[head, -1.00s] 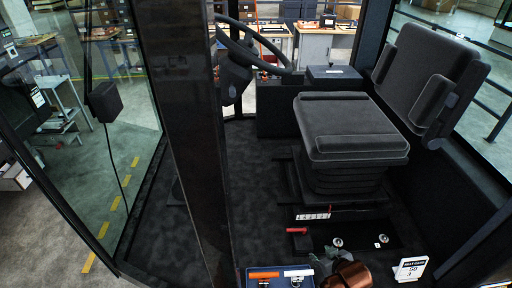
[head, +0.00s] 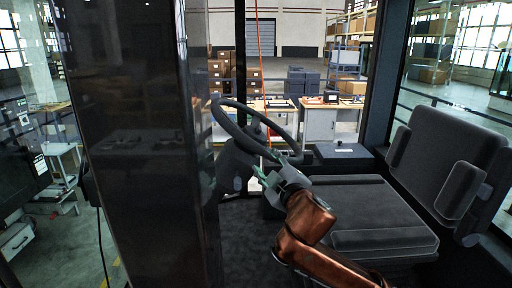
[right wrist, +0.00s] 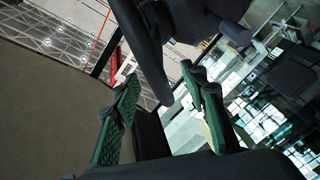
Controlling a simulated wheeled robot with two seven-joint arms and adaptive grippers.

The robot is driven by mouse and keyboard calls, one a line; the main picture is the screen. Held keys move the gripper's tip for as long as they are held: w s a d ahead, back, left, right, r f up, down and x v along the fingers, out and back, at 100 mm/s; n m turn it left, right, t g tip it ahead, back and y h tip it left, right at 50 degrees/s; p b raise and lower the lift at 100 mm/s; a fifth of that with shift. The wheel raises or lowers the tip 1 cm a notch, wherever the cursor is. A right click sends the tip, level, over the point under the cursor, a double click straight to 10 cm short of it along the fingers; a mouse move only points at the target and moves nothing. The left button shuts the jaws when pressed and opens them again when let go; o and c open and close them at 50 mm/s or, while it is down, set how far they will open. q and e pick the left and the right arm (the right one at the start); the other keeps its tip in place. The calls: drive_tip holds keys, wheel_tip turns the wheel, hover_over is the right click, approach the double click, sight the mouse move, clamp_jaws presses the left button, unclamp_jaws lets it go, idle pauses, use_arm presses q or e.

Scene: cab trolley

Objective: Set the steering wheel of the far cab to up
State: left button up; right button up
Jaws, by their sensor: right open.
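The black steering wheel (head: 230,128) stands tilted on its dark column (head: 236,168), left of the seat inside the cab. My right gripper (head: 264,170) is at the lower right part of the rim, at the end of a copper-coloured arm. In the right wrist view its two green fingers (right wrist: 166,98) are spread apart. A dark bar, which looks like the wheel rim (right wrist: 143,45), runs down toward the gap between them. I cannot tell whether a finger touches it. My left gripper is not in view.
The grey seat cushion (head: 365,215) and backrest (head: 445,165) fill the right side. A dark pillar (head: 135,140) stands on the left. A black box (head: 342,152) is behind the cushion. Workbenches and shelves are outside the cab.

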sight(259, 150)
drive_tip(key=shift+a+r, duration=0.15)
drive_tip(key=shift+r, duration=0.5)
drive_tip(key=shift+w+r, duration=0.15)
drive_tip(key=shift+w, duration=0.2)
drive_tip(key=p+x, duration=0.1)
drive_tip(key=x, duration=0.6)
clamp_jaws()
